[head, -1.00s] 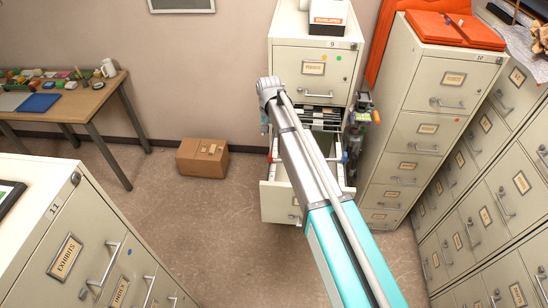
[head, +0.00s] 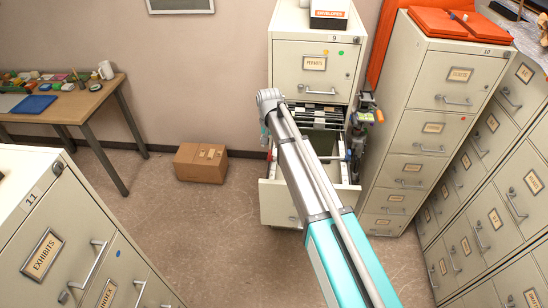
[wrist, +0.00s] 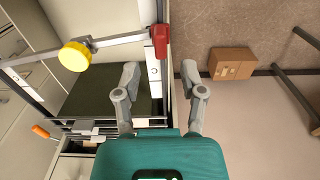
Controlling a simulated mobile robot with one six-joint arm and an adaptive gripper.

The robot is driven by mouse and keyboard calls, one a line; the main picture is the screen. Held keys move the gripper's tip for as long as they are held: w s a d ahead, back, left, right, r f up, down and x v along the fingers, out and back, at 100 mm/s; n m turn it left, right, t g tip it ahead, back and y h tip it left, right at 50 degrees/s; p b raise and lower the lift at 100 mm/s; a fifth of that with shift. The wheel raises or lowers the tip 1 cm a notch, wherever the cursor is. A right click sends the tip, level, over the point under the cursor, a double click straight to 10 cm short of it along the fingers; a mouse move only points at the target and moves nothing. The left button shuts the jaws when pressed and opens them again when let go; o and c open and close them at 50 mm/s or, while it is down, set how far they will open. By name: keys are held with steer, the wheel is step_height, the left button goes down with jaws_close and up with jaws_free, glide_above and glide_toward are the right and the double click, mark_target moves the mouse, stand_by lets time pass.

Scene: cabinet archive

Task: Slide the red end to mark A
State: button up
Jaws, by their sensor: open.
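The red end (wrist: 160,41) is a small red block on a grey metal bar (wrist: 120,40) that crosses the top of the open drawer in the wrist view. A round yellow knob (wrist: 75,56) sits on the same bar to its left. My gripper (wrist: 159,73) is open and empty. Its fingers point toward the red end, which lies just beyond the fingertips and apart from them. A pale strip with dark markings (wrist: 153,70) runs along the drawer side between the fingers; I cannot read a letter A on it. In the head view my arm partly hides the open drawer (head: 283,205).
The drawer belongs to cabinet 9 (head: 287,60) and holds a dark green panel (wrist: 105,95). Cabinet 10 (head: 420,100) stands close on the right, with coloured items hanging between. A cardboard box (head: 200,163) lies on open floor to the left, near a table (head: 85,100).

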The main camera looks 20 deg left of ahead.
mark_target(270, 151)
steer(key=shift+f+b, duration=2.05)
steer(key=shift+f, duration=0.35)
jaws_close()
